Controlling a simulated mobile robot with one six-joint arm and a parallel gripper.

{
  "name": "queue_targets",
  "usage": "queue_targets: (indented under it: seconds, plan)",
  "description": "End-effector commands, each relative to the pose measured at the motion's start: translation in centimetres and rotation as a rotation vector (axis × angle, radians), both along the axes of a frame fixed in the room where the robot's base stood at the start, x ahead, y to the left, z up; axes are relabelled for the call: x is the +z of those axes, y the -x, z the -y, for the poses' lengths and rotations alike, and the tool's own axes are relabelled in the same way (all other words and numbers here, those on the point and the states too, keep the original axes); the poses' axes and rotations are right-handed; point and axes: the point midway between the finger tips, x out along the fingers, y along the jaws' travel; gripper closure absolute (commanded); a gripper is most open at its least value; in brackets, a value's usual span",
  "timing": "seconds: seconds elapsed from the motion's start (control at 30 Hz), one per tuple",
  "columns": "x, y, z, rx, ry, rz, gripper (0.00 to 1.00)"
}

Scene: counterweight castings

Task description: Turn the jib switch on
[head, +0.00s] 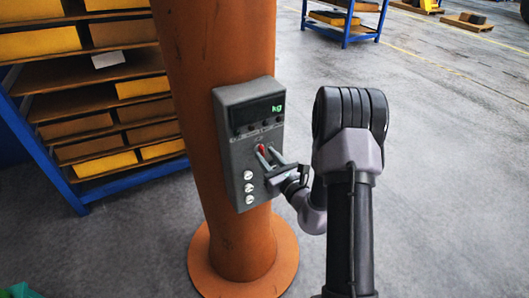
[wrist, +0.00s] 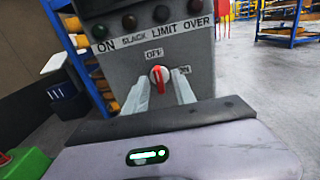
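The jib switch is a small knob with a red handle (wrist: 158,78) on the front of a grey control box (head: 233,140). In the wrist view, OFF is printed above it and ON to its right. The red handle looks near vertical, tilted slightly; I cannot tell which mark it points to. It also shows as a red spot in the head view (head: 261,148). My gripper (wrist: 162,88) is open, with one pale finger on each side of the knob. A gap shows beside the knob; contact cannot be told.
The box is fixed to a thick orange column (head: 215,50) with a round base. It carries a green "kg" display (head: 277,108), several lamps, and white buttons (head: 249,188) at lower left. A blue rack (head: 75,200) with yellow bins stands behind left.

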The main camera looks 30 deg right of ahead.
Motion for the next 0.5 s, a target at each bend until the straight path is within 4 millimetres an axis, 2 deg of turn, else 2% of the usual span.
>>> queue_targets:
  seconds: [0.13, 0.4, 0.5]
  plan:
    - [0.02, -1.28, -0.08, 0.000, 0.000, 0.000, 0.68]
    - [-0.05, -1.51, -0.07, 0.000, 0.000, 0.000, 0.68]
    - [-0.05, -1.49, -0.06, 0.000, 0.000, 0.000, 0.86]
